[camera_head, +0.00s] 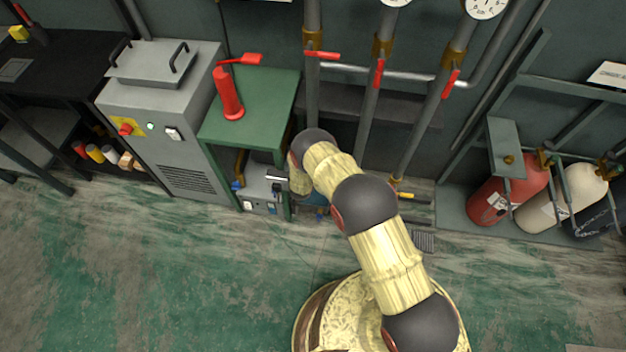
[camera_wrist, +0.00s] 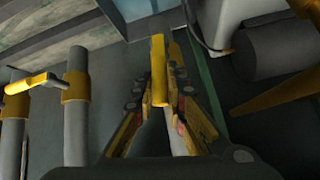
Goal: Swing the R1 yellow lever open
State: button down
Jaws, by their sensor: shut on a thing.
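A yellow lever (camera_wrist: 158,68) stands between the fingers of my gripper (camera_wrist: 164,92) in the wrist view. My gripper is shut on this lever, with a finger on either side. The lever's valve body and lower end are hidden behind the fingers. No R1 label is readable. In the head view my own arm hides the gripper and the held lever.
A second yellow lever (camera_wrist: 32,83) sticks out from a brass valve (camera_wrist: 75,90) on a grey pipe at left in the wrist view. In the head view, a green stand (camera_head: 262,105) with a red bottle (camera_head: 229,95) and red-handled pipes (camera_head: 378,75) are close by. Gas cylinders (camera_head: 507,190) stand right.

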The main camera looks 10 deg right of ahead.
jog(key=shift+s+f, duration=0.1)
dwell(0.3)
jog(key=c, duration=1.8)
grip_release()
